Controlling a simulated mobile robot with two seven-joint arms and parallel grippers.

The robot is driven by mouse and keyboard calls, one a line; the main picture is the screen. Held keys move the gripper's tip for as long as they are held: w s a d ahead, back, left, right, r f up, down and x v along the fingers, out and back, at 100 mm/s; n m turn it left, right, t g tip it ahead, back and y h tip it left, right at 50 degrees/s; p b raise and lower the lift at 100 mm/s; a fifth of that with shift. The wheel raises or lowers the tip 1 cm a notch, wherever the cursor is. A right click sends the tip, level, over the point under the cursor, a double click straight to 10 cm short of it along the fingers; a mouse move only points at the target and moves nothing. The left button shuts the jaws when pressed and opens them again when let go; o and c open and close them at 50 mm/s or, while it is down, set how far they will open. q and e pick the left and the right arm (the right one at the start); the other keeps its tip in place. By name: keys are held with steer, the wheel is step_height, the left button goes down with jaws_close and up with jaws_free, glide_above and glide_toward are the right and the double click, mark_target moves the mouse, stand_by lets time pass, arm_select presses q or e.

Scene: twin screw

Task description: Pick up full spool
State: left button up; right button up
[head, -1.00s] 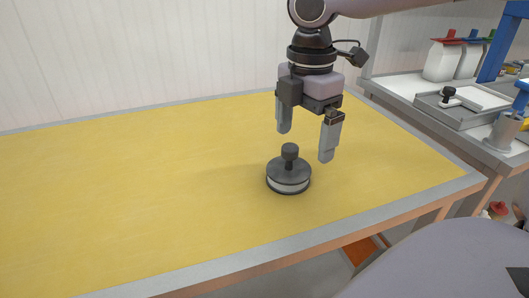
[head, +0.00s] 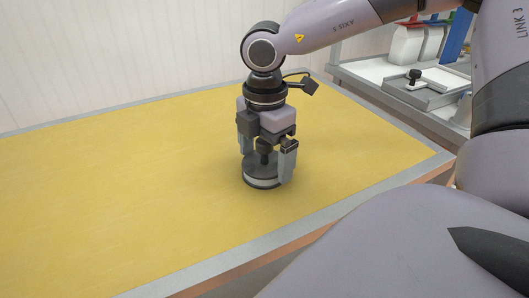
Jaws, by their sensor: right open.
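The spool (head: 262,182) is a dark, round, flat disc with a pale band around its side and a knob on top. It stands upright on the yellow table. My right gripper (head: 266,165) is directly above it, pointing down. Its two fingers are open, one on each side of the knob (head: 265,157), with the tips down near the spool's top. I cannot tell whether the fingers touch the spool. My left gripper is not in view.
The yellow table (head: 110,190) with its grey edge is otherwise bare, with free room to the left. A side bench (head: 368,72) at the upper right holds a grey fixture with a black knob (head: 414,76) and white containers (head: 407,45).

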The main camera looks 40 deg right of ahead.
steer(key=c, duration=0.8)
steer(key=shift+r, duration=0.15)
steer(key=shift+c, duration=0.2)
step_height(320, 180, up, 35)
steer(key=p, duration=1.3)
